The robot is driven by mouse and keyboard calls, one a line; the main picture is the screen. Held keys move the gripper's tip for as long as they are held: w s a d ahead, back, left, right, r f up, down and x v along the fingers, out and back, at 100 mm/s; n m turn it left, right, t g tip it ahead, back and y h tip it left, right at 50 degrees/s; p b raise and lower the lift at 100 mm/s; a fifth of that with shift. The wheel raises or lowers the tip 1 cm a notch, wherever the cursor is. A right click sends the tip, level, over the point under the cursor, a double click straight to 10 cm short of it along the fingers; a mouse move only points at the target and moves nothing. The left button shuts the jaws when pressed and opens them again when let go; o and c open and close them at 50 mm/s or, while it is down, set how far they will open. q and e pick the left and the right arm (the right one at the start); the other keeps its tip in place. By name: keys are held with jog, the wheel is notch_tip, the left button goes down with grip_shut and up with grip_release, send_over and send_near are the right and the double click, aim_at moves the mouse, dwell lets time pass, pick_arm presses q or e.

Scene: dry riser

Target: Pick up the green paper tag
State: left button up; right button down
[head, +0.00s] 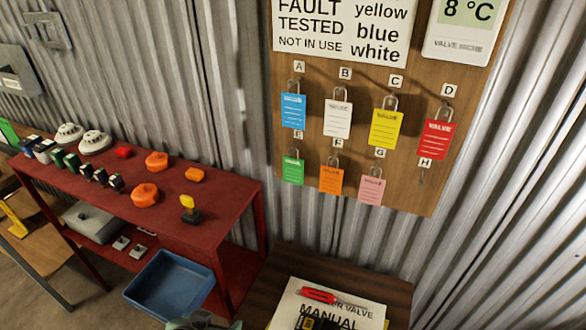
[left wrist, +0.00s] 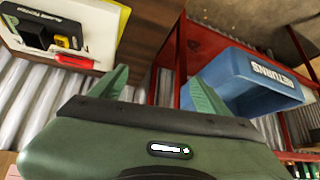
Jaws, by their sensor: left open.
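The green paper tag (head: 293,170) hangs from a small padlock under letter E, lower left on the wooden board (head: 403,187) in the head view. It hangs just left of the orange tag (head: 331,179) and below the blue tag (head: 293,110). My left gripper (head: 203,322) only just shows at the bottom edge of the head view, well below the tag. In the left wrist view my left gripper (left wrist: 158,82) is open with nothing between its fingers. The green tag is not seen there. My right gripper is out of view.
White (head: 338,119), yellow (head: 385,129), red (head: 434,139) and pink (head: 371,190) tags share the board. A red shelf (head: 220,215) with several parts stands left, a blue bin (head: 170,286) below it. A manual (head: 285,310) with a red tool (head: 318,295) lies on a small table (head: 395,295).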

pick_arm(q)
jog(key=w+d+r+t+h, duration=0.1)
jog(key=w+d+r+t, duration=0.2)
jog(key=w+r, duration=0.3)
jog(key=w+d+r+t+h, duration=0.1)
jog(key=w+d+r+t, duration=0.2)
jog(key=w, duration=0.6)
jog(key=m+t+h, duration=0.3)
jog(key=h, duration=0.1)
send_near(293, 164)
jog(key=x, duration=0.4)
jog(key=shift+w+d+r+p, duration=0.25)
jog(key=shift+w+d+p, duration=0.25)
jog(key=shift+w, duration=0.15)
jog(key=x, duration=0.2)
jog(key=p+x, duration=0.1)
jog(key=shift+w+f, duration=0.2)
jog(key=shift+w, duration=0.25)
jog(key=shift+w+d+f, duration=0.15)
jog(key=shift+w, duration=0.35)
jog(key=c, duration=1.4)
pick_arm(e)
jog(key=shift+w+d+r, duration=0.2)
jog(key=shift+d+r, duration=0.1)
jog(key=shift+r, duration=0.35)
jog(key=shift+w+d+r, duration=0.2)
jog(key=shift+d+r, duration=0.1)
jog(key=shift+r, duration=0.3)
